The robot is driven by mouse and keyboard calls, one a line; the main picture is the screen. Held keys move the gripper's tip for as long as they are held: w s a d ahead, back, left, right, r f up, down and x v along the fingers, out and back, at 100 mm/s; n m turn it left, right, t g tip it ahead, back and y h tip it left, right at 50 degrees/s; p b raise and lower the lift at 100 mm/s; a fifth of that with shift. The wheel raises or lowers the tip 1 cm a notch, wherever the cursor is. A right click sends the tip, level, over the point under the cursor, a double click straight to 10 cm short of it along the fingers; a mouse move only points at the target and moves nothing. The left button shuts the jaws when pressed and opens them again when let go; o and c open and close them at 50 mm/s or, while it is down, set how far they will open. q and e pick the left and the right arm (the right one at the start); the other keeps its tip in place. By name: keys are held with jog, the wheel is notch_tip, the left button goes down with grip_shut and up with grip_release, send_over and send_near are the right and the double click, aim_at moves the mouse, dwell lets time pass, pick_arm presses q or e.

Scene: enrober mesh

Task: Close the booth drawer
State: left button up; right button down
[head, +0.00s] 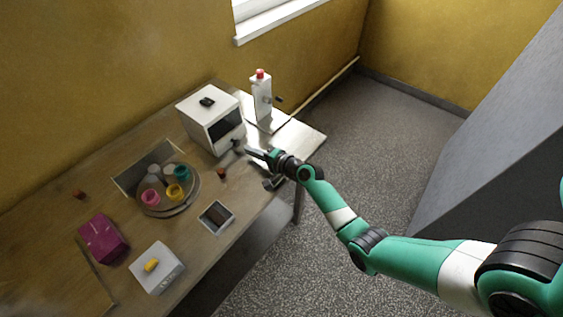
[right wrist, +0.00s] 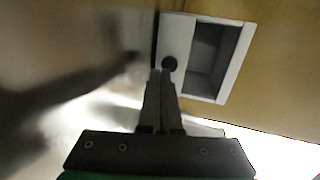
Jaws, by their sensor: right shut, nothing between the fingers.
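The booth (head: 196,123) is a white box with a dark front opening, standing on the wooden table near the wall. In the right wrist view its front appears turned sideways, with a grey hollow beside a white strip, apparently the drawer front (right wrist: 175,40), that bears a round black knob (right wrist: 169,64). How far the drawer stands out is not clear. My right gripper (head: 249,152) is shut and empty in front of the booth. In the right wrist view its fingertips (right wrist: 160,76) are close to the knob; contact cannot be told. My left gripper is not in view.
A white bottle with a red cap (head: 261,92) stands right of the booth. A round tray (head: 188,206) with several coloured cups, a magenta box (head: 103,238), a grey box with a yellow knob (head: 157,275) and a dark framed pad (head: 216,217) lie left and nearer.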

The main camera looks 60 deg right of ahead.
jog(key=p+v, duration=0.1)
jog(key=v, duration=0.4)
jog(key=p+v, duration=0.2)
jog(key=v, duration=0.4)
jog(key=shift+a+f, duration=0.1)
jog(key=shift+f, duration=0.15)
